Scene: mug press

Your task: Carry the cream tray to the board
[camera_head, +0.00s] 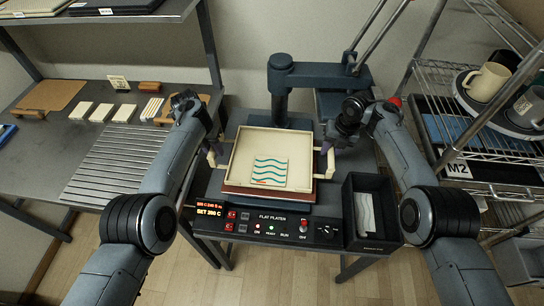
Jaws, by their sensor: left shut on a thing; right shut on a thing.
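The cream tray (300,148) is square, with a raised rim and a handle on each side. It is at the flat press, over the reddish-brown plate (235,192). A white tile with teal wavy lines (270,172) lies in it. My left gripper (211,150) is shut on the tray's left handle, my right gripper (329,148) on its right handle. Whether the tray touches the plate is hard to tell. A brown board (55,94) lies on the left table; another brown piece (190,106) is partly hidden behind my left arm.
The left table also holds a slatted metal rack (120,160), several white tiles (104,112) and an orange block (149,87). The press column (281,95) stands behind the tray. A black bin (369,190) is at the right; a wire shelf with mugs (487,82) stands beyond.

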